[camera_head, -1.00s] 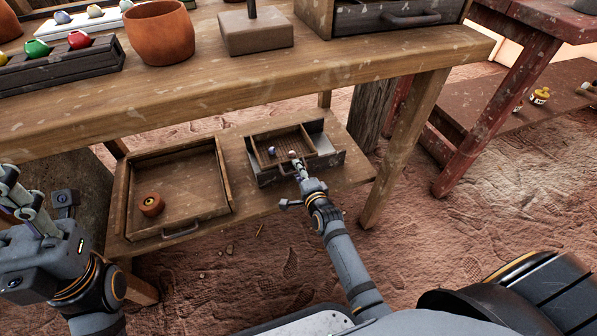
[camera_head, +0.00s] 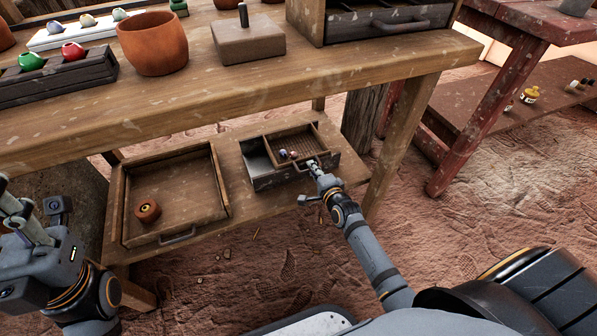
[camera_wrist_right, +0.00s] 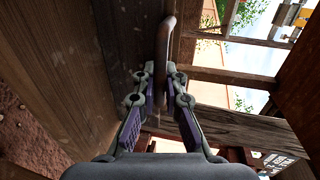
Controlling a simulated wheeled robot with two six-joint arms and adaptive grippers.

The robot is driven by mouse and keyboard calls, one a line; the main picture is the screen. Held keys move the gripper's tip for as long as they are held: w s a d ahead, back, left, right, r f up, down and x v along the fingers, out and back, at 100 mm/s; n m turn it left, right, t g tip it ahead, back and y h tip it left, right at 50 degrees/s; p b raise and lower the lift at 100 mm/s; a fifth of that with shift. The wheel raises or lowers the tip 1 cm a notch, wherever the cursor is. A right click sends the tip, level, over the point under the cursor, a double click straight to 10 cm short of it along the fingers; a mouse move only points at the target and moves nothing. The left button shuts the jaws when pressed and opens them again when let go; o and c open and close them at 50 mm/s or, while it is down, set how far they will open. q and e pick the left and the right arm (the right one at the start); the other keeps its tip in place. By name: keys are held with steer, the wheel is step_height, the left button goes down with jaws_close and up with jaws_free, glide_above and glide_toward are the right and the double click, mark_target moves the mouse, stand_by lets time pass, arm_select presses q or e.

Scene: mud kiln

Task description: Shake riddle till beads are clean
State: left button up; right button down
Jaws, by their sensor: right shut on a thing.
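The riddle (camera_head: 303,139), a small wooden frame with a mesh floor, sits at the right side of a grey-walled box (camera_head: 264,182) on the lower shelf. A few small beads, pale and purplish, lie near its front left corner (camera_head: 284,154); they are too small to judge as clean or dirty. My right gripper (camera_head: 315,166) is shut on the riddle's handle at the front. In the right wrist view the curved handle (camera_wrist_right: 163,60) runs between the two fingers. My left gripper (camera_head: 18,212) is at the left edge, partly cut off, away from the riddle.
A wooden tray (camera_head: 185,203) with a small round brown pot (camera_head: 147,211) stands left of the box. The thick workbench top (camera_head: 200,110) overhangs the shelf, with a clay pot (camera_head: 153,44) on it. A bench leg (camera_head: 402,135) stands to the right.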

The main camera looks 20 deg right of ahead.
steer(key=shift+d+f, duration=0.1)
steer(key=shift+d, duration=0.7)
steer(key=c, duration=1.4)
jaws_free()
steer(key=shift+s+d, duration=0.1)
steer(key=shift+d, duration=0.1)
steer(key=shift+c, duration=0.2)
steer(key=shift+a, duration=0.1)
steer(key=v, duration=1.2)
